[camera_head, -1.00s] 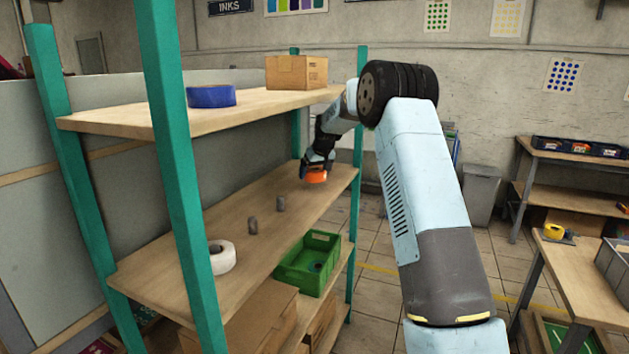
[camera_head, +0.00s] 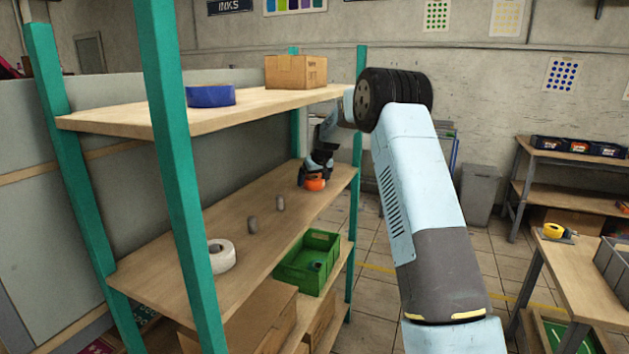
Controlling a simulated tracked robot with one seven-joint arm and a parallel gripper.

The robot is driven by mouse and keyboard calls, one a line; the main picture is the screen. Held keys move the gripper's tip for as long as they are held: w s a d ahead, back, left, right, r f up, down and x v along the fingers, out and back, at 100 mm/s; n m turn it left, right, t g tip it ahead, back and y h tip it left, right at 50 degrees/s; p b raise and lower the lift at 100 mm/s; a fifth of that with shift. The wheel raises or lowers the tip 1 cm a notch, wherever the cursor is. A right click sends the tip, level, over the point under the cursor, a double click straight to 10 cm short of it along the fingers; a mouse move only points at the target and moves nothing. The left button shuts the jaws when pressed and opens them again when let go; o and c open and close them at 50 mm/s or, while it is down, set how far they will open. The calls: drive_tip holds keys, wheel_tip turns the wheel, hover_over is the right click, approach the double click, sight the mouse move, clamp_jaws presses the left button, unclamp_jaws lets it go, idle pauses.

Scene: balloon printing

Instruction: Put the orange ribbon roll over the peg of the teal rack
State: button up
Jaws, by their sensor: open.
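The teal rack (camera_head: 175,130) stands on the left with wooden shelves. The orange ribbon roll (camera_head: 315,185) is at the far right end of its middle shelf (camera_head: 185,237). My gripper (camera_head: 313,180) is right at the roll from above and behind, with its jaws open; the fingertips are partly hidden. Two short grey pegs (camera_head: 252,224) (camera_head: 280,203) stand bare on that shelf, nearer than the roll. I cannot see a peg under or inside the roll, so whether it is around one cannot be told.
A white roll (camera_head: 221,255) lies on the middle shelf's near part. A blue roll (camera_head: 211,96) and a cardboard box (camera_head: 296,72) are on the top shelf, above my gripper. A green crate (camera_head: 309,262) is below. A workbench (camera_head: 575,262) stands at right.

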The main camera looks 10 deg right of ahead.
drive_tip(key=v, duration=0.7)
drive_tip(key=shift+s+r, duration=0.15)
drive_tip(key=shift+r, duration=0.05)
